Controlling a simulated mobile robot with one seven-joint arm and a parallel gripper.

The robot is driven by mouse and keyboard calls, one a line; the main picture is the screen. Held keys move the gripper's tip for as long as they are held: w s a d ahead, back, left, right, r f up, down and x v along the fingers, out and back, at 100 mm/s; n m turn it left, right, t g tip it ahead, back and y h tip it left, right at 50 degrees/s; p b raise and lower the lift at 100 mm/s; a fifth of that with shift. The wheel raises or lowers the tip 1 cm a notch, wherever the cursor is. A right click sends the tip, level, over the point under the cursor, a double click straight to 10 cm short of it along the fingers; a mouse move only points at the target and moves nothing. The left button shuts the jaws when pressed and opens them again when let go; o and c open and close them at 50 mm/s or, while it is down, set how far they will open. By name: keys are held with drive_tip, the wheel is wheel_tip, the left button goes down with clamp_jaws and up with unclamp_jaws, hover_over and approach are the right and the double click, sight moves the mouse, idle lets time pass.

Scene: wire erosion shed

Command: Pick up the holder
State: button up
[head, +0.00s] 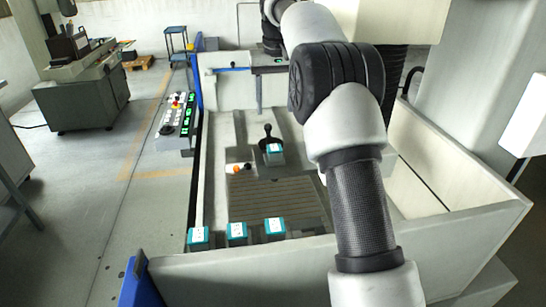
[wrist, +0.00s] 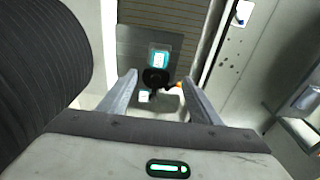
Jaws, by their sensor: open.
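A teal block with a white top and a black upright knob, which looks like the holder (head: 274,154), stands on the machine bed in the head view. In the wrist view the holder (wrist: 159,57) shows beyond my fingertips, with its black knob seen between them. My gripper (wrist: 160,81) is open, with its two grey fingers apart and nothing held. It is above the holder and apart from it. In the head view my arm hides part of the gripper.
An orange and white item (head: 238,169) lies left of the holder. Several teal blocks (head: 237,232) line the front of the bed. A ribbed plate (head: 275,203) lies between. Pale tank walls (head: 450,215) enclose the bed; a control panel (head: 176,118) stands left.

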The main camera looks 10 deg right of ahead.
approach(274, 147)
wheel_tip(274, 147, down, 5)
drive_tip(key=shift+w+a+f, duration=0.1)
drive_tip(key=shift+w+f+p, duration=0.15)
drive_tip(key=shift+w+f, duration=0.05)
drive_tip(key=shift+f, duration=1.15)
drive_tip(key=shift+w+f+p, duration=0.15)
drive_tip(key=shift+w+f, duration=0.05)
drive_tip(key=shift+f, duration=1.1)
drive_tip(key=shift+c, duration=0.2)
drive_tip(key=shift+r, duration=0.1)
drive_tip(key=c, duration=1.1)
